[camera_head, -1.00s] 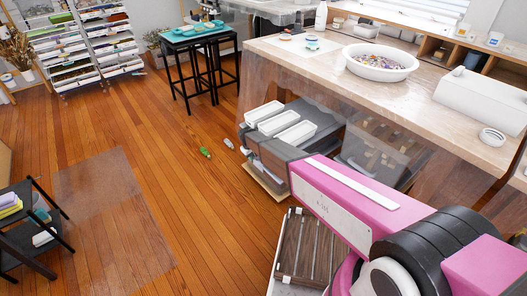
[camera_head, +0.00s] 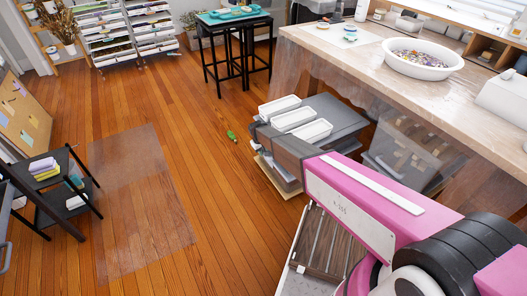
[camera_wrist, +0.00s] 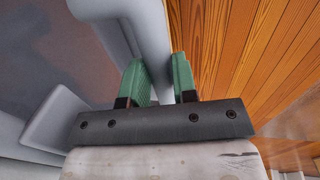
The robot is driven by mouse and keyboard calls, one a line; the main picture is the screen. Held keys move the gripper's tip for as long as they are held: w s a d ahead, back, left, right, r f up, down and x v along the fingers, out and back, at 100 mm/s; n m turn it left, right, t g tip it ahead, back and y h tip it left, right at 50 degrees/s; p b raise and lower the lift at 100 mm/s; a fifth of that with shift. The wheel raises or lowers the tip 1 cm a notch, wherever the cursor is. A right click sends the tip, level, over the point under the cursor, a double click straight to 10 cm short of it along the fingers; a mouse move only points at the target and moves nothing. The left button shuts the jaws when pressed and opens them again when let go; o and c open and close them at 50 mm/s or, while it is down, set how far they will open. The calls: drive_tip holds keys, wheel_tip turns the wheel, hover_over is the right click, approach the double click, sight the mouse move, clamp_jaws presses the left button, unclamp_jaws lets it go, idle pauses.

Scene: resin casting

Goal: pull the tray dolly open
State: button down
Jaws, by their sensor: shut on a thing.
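The tray dolly (camera_head: 345,113) is a low grey unit with several white trays on top and a pale wooden base. It stands partly out from under the workbench in the head view. In the wrist view, my gripper (camera_wrist: 160,80) has its two green fingers closed on either side of a smooth grey handle bar (camera_wrist: 152,45). The dolly's grey body (camera_wrist: 60,60) fills the left of that view. In the head view my pink arm reaches to the dolly's near front side, and its dark wrist covers part of the dolly.
The workbench (camera_head: 345,55), with a white bowl (camera_head: 418,62) of coloured bits, overhangs the dolly. A black shelf cart (camera_head: 60,213) stands far left.

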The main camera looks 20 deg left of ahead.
drive_tip(key=c, duration=0.9)
unclamp_jaws()
drive_tip(key=r, duration=0.3)
drive_tip(key=s+a+r, duration=0.1)
drive_tip(key=r, duration=0.6)
drive_tip(key=shift+s+a+r, duration=0.2)
drive_tip(key=shift+s+r, duration=0.15)
